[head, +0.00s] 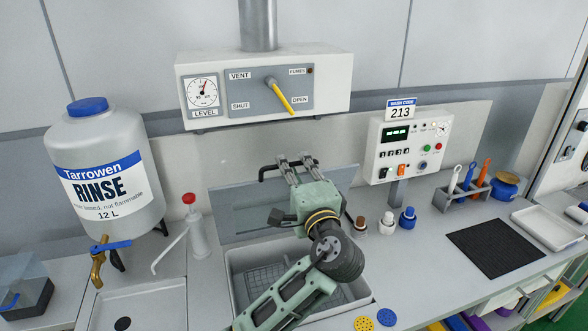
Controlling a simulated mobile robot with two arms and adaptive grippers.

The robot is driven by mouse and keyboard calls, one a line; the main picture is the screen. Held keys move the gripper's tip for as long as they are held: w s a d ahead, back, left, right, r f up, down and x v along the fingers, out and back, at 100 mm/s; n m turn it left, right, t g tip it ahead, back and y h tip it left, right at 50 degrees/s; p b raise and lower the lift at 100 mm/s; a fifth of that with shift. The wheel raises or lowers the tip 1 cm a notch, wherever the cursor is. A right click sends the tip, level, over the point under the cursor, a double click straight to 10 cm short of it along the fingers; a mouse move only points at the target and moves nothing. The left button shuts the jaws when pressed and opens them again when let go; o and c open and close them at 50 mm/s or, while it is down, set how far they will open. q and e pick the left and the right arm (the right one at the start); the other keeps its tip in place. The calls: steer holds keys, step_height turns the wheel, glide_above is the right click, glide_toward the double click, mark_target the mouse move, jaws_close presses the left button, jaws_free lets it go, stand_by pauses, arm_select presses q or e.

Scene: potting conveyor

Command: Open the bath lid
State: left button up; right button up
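The grey bath lid (238,229) stands raised, near upright, along the back of the bath (236,275). A black bar handle (268,168) shows at its top edge. The bath beneath is uncovered, with a mesh basket (267,279) inside. My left gripper (295,159) is at the handle, its fingertips overlapping the bar. I cannot tell whether the fingers are closed around it. My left wrist and forearm cover the lid's middle and part of the bath. My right gripper is not in view.
A vent box with a yellow lever (279,97) hangs above the lid. A rinse jug (105,170) and a red-topped bottle (196,226) stand left. A control panel (408,146), small bottles (387,222) and a black mat (494,248) are right.

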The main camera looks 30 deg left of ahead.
arm_select(q)
steer(key=v, duration=1.2)
steer(key=shift+w+f, duration=0.1)
stand_by(0.4)
